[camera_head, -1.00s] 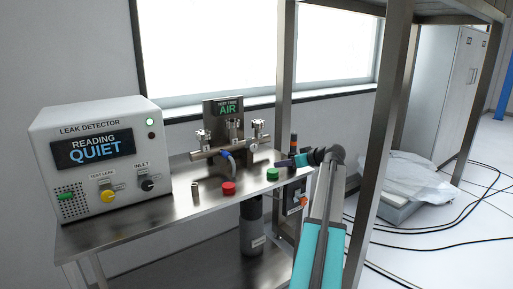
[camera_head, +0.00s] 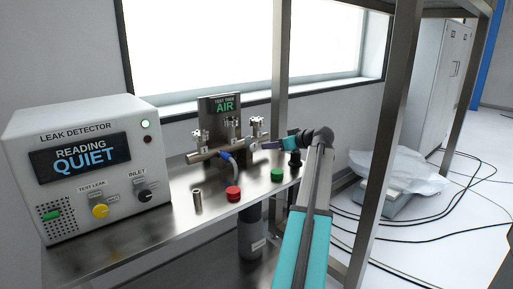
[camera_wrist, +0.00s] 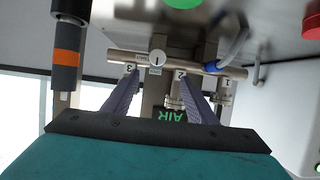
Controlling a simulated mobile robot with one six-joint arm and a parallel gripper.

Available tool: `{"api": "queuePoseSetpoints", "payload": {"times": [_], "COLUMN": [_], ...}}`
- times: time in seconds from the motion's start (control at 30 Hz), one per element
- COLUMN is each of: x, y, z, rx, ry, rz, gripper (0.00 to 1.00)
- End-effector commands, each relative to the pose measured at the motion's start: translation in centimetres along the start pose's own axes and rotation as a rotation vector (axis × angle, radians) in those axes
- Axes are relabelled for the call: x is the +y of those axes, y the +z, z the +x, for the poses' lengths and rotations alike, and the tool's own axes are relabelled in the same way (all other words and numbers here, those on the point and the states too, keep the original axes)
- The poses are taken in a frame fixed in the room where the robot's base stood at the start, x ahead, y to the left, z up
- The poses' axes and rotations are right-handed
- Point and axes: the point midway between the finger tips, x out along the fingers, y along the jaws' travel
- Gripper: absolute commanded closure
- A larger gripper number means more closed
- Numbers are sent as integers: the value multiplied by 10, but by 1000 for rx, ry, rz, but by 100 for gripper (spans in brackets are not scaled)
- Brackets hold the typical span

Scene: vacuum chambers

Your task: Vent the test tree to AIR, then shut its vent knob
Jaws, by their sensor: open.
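The test tree is a metal manifold (camera_head: 205,155) with several upright valve knobs and a sign (camera_head: 223,104) reading TEST TREE AIR in green. In the wrist view the tree appears inverted; its pipe (camera_wrist: 212,68) carries tags 3, 2 and 1. A round pale disc (camera_wrist: 157,58) with a dark mark sits between tags 3 and 2. I cannot tell whether it is the vent knob. My gripper (camera_wrist: 158,76) is open and empty, with its two purple fingers pointing at the pipe near tags 3 and 2. Contact is unclear. It reaches the tree's right end in the head view (camera_head: 262,145).
A leak detector (camera_head: 85,165) reading QUIET stands on the left of the metal bench (camera_head: 130,235). A small metal cylinder (camera_head: 197,201), red button (camera_head: 233,193) and green button (camera_head: 278,174) are in front of the tree. A steel post (camera_head: 385,150) rises right of my arm.

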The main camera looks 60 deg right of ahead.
Motion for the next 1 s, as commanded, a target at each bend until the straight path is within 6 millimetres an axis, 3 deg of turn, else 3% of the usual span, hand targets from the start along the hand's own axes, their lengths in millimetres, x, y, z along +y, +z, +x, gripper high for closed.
{"api": "queuePoseSetpoints", "payload": {"times": [0.27,0.47,1.0], "x": [10,13,15], "y": [3,4,5], "z": [-5,4,76], "rx": [0,-1,-1], "ry": [12,14,15], "rz": [5,7,7], "gripper": [48,48,48]}}
